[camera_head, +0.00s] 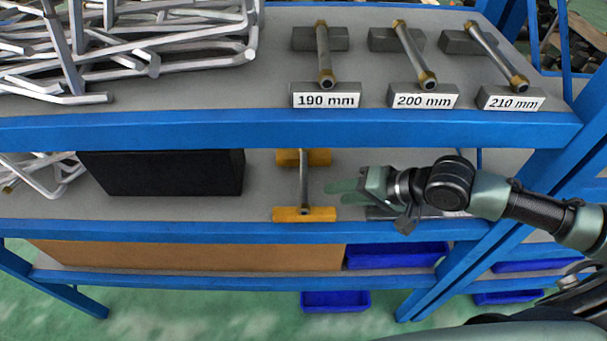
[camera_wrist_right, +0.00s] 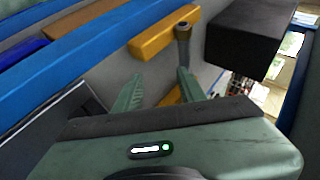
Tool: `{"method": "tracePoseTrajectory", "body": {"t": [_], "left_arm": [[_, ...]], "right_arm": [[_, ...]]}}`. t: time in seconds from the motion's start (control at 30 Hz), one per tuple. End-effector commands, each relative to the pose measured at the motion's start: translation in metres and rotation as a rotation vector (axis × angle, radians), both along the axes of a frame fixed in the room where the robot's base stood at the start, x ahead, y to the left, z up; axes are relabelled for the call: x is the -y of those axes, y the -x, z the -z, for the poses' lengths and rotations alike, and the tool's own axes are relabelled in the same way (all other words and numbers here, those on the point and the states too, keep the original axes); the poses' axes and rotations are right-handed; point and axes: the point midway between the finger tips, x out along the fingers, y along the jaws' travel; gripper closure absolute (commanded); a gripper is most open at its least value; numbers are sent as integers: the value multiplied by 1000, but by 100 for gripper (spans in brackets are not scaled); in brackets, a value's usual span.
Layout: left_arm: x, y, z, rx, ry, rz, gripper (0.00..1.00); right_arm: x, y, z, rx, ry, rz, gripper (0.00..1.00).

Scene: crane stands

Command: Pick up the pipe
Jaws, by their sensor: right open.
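A grey pipe (camera_head: 304,180) lies across two orange blocks on the middle shelf, one at the back (camera_head: 318,157) and one at the front (camera_head: 290,215). In the right wrist view the pipe (camera_wrist_right: 183,48) shows ahead of my fingers, its end at the orange block (camera_wrist_right: 150,41); the rest is partly hidden by my right finger. My right gripper (camera_head: 338,193) is open and empty, just right of the pipe and apart from it. It also shows in the right wrist view (camera_wrist_right: 159,75). My left gripper is not in view.
A black box (camera_head: 160,172) stands left of the pipe. The upper shelf (camera_head: 280,130) holds pipes on stands labelled 190, 200 and 210 mm, and a pile of grey pipes (camera_head: 130,50). Blue bins (camera_head: 397,254) sit below. My right arm is between the shelves.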

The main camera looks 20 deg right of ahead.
Motion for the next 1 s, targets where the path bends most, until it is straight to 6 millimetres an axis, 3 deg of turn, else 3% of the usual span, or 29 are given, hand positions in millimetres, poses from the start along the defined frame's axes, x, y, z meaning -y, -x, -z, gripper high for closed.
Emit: {"method": "tracePoseTrajectory", "body": {"t": [0.37,0.6,0.97,1.0], "left_arm": [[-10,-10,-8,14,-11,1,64],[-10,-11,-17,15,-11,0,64],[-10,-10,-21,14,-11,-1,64],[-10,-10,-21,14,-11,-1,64]], "right_arm": [[-23,-23,-2,2,-2,-1,59],[-49,-50,-3,2,-2,-3,59],[-53,-55,8,0,2,-2,59],[-53,-55,8,0,2,-2,71]]}}
